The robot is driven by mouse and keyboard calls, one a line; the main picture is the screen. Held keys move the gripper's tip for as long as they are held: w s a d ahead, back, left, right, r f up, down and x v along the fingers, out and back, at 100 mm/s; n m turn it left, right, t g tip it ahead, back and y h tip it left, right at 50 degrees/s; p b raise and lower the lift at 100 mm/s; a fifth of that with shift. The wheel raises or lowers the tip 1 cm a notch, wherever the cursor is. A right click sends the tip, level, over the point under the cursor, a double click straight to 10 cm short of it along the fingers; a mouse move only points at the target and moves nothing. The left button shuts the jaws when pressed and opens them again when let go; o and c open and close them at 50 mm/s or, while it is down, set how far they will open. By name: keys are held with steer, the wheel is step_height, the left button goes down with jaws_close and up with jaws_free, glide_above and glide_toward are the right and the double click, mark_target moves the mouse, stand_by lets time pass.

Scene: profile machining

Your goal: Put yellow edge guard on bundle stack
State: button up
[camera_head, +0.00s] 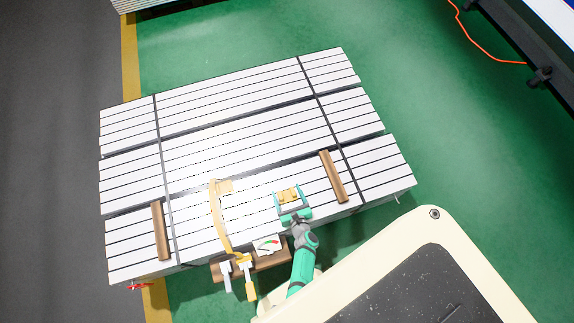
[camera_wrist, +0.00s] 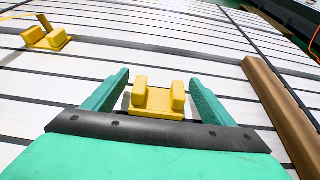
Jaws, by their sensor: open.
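A yellow edge guard (camera_head: 289,195) sits on the white bundle stack (camera_head: 235,130), between the fingers of my gripper (camera_head: 291,191). In the wrist view the guard (camera_wrist: 157,101) has two raised yellow blocks on a flat base. My gripper (camera_wrist: 157,85) is open, with a gap between each teal finger and the guard. The guard's near edge is partly hidden by the dark gripper bar. A second yellow guard (camera_wrist: 46,38) lies on the stack to the left, at the end of a yellow strap; it also shows in the head view (camera_head: 221,187).
Brown wooden battens lie on the stack, one right of my gripper (camera_head: 333,176) and one at the left (camera_head: 160,230). A tensioning tool with a dial (camera_head: 268,245) and yellow handle stands at the front edge. Black straps cross the stack.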

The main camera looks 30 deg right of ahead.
steer(key=shift+r, duration=0.1)
steer(key=v, duration=1.2)
steer(key=s+a+r+n+g+y, duration=0.1)
steer(key=s+a+r+n+g, duration=0.1)
steer(key=s+a+r+n, duration=0.5)
steer(key=s+a+r+n+g+y, duration=0.15)
steer(key=a+n, duration=0.25)
steer(key=n, duration=0.7)
steer(key=a+r+n+t, duration=0.2)
steer(key=r+n, duration=0.8)
steer(key=r, duration=0.5)
steer(key=a+r+n+t+y, duration=0.1)
steer(key=a+r+n+t, duration=0.2)
steer(key=r+n, duration=0.7)
step_height(320, 180, up, 6)
steer(key=shift+s+a+r+n+t, duration=0.15)
steer(key=shift+s+a+n+t, duration=0.25)
steer(key=shift+a, duration=0.75)
